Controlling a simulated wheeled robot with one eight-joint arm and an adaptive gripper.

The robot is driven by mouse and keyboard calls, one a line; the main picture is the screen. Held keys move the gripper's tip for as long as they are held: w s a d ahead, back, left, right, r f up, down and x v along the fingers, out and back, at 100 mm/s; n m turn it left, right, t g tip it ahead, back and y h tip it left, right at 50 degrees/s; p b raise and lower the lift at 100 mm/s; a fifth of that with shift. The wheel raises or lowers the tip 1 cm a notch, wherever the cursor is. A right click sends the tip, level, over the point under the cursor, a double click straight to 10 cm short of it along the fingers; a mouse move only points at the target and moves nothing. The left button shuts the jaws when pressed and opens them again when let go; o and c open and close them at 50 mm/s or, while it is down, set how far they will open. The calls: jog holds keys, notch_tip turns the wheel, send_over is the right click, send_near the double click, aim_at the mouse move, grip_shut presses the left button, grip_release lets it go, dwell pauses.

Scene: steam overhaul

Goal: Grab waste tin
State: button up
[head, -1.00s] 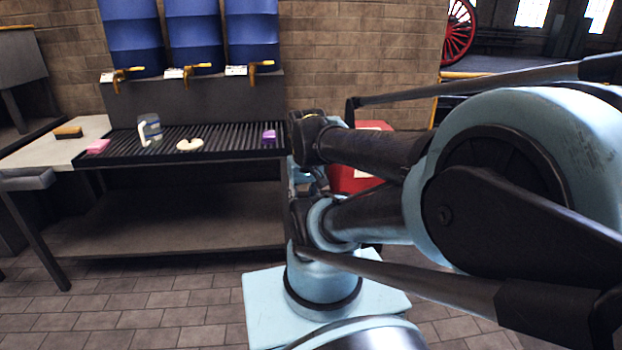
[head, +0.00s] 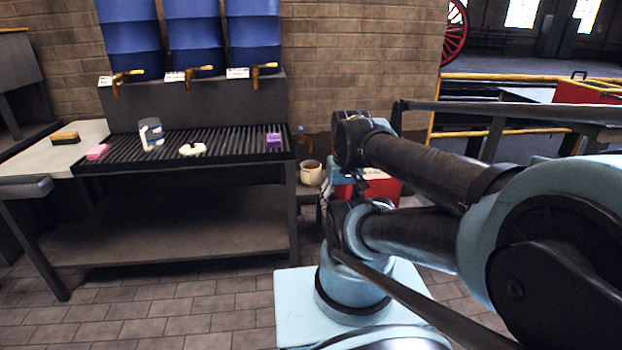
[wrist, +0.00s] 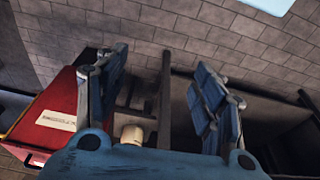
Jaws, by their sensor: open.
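A cream, round, open-topped tin (head: 311,173) with a dark inside stands low beside the right end of the slatted bench. It also shows in the wrist view (wrist: 132,134), low between my fingers and partly hidden by the gripper body. No readable label marks it as the waste tin. The tin lies nearer the left finger, and no contact shows. In the head view my arm covers much of the right side, and I cannot make out the fingertips.
A red box (wrist: 55,108) with a white label stands left of my gripper. The slatted bench (head: 105,165) holds a clear jar (head: 151,134), a pale piece (head: 192,149) and a purple block (head: 274,140). Blue drums with taps hang above. Tiled floor is open in front.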

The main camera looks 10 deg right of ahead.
jog(key=o, duration=0.6)
jog(key=shift+n+t+y, duration=0.3)
jog(key=shift+n+y, duration=0.2)
jog(key=shift+n, duration=0.3)
jog(key=w+r, duration=0.1)
jog(key=w, duration=0.2)
jog(key=w+r, duration=0.2)
jog(key=w, duration=0.2)
jog(key=w+r, duration=0.2)
jog(key=w, duration=0.2)
jog(key=shift+w+a, duration=0.1)
jog(key=shift+a, duration=0.2)
jog(key=n+t+y, duration=0.2)
jog(key=n, duration=0.3)
send_over(311, 172)
jog(key=s+d, duration=0.2)
jog(key=d, duration=0.3)
notch_tip(311, 172, down, 12)
jog(key=shift+w+x, duration=0.2)
jog(key=shift+x, duration=7.95)
